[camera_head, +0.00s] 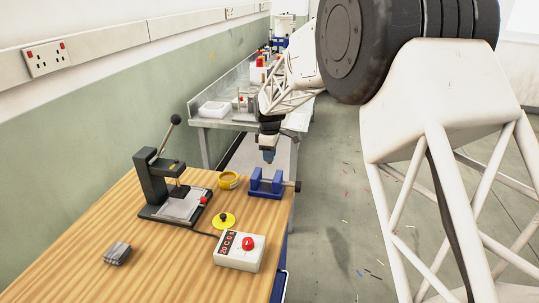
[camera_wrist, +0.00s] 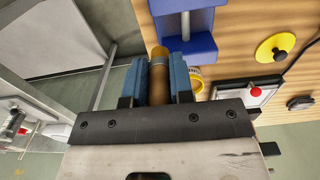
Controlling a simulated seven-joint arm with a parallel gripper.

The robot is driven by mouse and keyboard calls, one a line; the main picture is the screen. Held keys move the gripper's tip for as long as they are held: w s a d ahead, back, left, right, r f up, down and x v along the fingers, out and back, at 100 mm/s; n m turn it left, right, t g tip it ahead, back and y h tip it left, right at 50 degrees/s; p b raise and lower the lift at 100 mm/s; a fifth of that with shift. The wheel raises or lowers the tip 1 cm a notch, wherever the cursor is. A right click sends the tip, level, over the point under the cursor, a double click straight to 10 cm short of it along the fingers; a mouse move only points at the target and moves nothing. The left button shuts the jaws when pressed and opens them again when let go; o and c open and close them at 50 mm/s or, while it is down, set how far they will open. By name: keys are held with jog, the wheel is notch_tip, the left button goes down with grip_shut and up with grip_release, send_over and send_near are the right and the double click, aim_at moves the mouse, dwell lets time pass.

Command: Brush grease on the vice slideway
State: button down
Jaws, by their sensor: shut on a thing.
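The blue vice (camera_head: 266,185) stands at the right edge of the wooden bench, its two jaws apart. In the wrist view the vice (camera_wrist: 207,45) is at the top, with its grey slideway (camera_wrist: 185,26) showing between the jaws. My gripper (camera_head: 268,157) is just above the vice. In the wrist view my gripper (camera_wrist: 160,65) has its blue fingers shut on the brush (camera_wrist: 159,88), a brown handle with a lighter tan end. The bristles are hidden. The yellow grease tin (camera_head: 229,180) sits left of the vice; it is partly hidden behind a finger in the wrist view (camera_wrist: 196,85).
A yellow lid-like disc with a black knob (camera_head: 223,221) lies nearer on the bench. A black lever press (camera_head: 153,180) stands at left. A white button box (camera_head: 240,252) is at the front and a small grey block (camera_head: 117,253) at front left.

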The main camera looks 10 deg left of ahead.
aim_at(270, 180)
jog(key=shift+f, duration=0.1)
jog(key=shift+f, duration=3.65)
jog(key=shift+s+f, duration=0.15)
jog(key=shift+s, duration=0.1)
jog(key=shift+s+f, duration=0.1)
jog(key=shift+s, duration=3.1)
jog(key=shift+w, duration=3.5)
jog(key=shift+r, duration=4)
